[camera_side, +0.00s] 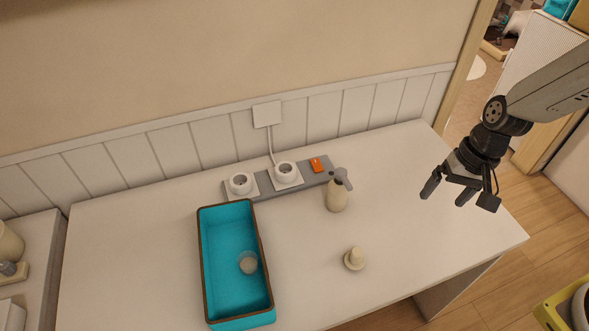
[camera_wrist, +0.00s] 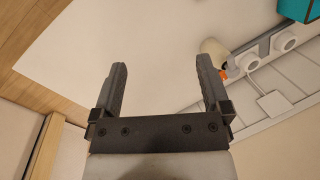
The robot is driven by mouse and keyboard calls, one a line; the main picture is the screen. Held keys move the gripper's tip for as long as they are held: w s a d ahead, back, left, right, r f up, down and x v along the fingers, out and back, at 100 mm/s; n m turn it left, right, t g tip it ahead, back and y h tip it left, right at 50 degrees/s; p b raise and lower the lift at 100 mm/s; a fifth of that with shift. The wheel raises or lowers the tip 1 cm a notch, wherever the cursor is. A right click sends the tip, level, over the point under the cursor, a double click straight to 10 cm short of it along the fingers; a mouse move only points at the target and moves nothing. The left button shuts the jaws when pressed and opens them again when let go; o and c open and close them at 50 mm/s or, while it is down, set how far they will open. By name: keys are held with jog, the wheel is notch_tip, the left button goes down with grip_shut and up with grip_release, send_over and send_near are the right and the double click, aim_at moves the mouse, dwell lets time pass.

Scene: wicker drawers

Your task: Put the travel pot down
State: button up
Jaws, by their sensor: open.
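A small round pale pot (camera_side: 248,262) sits inside the teal tray (camera_side: 223,232), near its right wall; it is the likeliest travel pot. A small cream stepped piece (camera_side: 355,258) stands on the table to the right of the tray. My gripper (camera_side: 446,195) hangs above the right end of the table, apart from everything. Its two fingers are spread, with nothing between them; the wrist view (camera_wrist: 162,68) shows the same. The pot does not show in the wrist view.
A cream pump bottle (camera_side: 337,196) with a grey head stands near the table's middle. Behind it a grey power strip (camera_side: 262,188) carries two white round-topped sockets and an orange switch (camera_side: 317,164). The white table (camera_side: 420,236) is clear at the right.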

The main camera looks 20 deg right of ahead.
jog(key=s+d+r+n+t+h, duration=0.2)
jog(key=d+r+n, duration=0.1)
jog(key=d, duration=0.5)
jog(key=shift+r+n+h, duration=0.15)
jog(key=shift+n+h, duration=0.25)
jog(key=shift+n, duration=0.4)
